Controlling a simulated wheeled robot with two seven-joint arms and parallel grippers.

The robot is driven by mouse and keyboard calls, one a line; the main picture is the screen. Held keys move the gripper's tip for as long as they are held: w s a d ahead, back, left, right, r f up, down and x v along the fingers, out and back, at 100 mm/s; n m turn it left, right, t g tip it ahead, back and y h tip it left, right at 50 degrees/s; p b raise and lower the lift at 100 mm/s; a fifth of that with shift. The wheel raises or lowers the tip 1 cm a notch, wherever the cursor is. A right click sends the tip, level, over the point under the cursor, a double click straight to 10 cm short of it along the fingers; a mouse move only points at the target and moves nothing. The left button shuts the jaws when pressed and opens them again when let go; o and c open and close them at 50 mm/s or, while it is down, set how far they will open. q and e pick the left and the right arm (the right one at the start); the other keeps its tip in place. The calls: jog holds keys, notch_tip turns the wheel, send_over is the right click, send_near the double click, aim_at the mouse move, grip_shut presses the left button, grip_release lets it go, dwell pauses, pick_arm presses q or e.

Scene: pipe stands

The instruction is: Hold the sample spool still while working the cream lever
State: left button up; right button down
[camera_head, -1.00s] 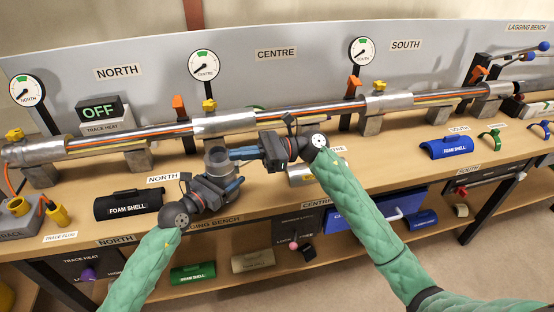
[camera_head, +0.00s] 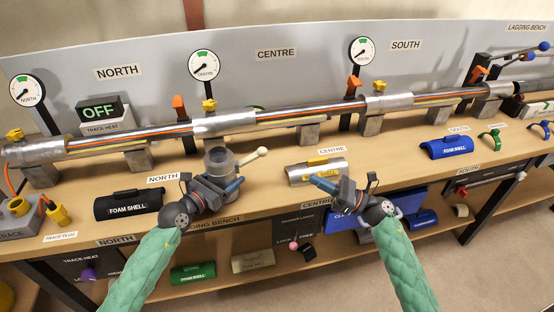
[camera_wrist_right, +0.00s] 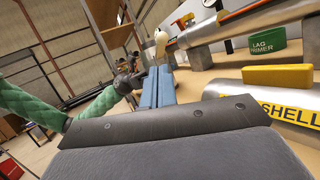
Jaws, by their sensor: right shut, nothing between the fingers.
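The sample spool (camera_head: 219,161) is a grey upright cylinder with a dark open top on the bench. Its cream lever (camera_head: 250,158) sticks out to the right and ends in a cream knob. The knob also shows in the right wrist view (camera_wrist_right: 160,37). My left gripper (camera_head: 234,187) is at the front of the spool's lower part; whether its fingers grip it is hidden. My right gripper (camera_head: 322,183) is shut and empty, right of the lever and apart from it, near the bench front. Its blue fingers (camera_wrist_right: 158,88) lie together in the wrist view.
A silver shell with a yellow handle (camera_head: 322,168) lies just beyond my right gripper. A black foam shell (camera_head: 128,205) lies left of my left gripper. The long pipe (camera_head: 330,109) runs behind on stands.

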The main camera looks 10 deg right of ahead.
jog(key=shift+s+d+f+t, duration=0.15)
jog(key=shift+d+f+t, duration=0.1)
jog(key=shift+d+t, duration=0.15)
jog(key=shift+a, duration=0.1)
send_near(253, 157)
jog(key=w+r, duration=0.1)
jog(key=w+a+r, duration=0.1)
jog(key=w+r, duration=0.1)
jog(key=shift+w+a, duration=0.15)
jog(key=shift+w, duration=0.1)
jog(key=shift+r+g, duration=0.1)
jog(key=shift+g, duration=0.2)
dwell(0.4)
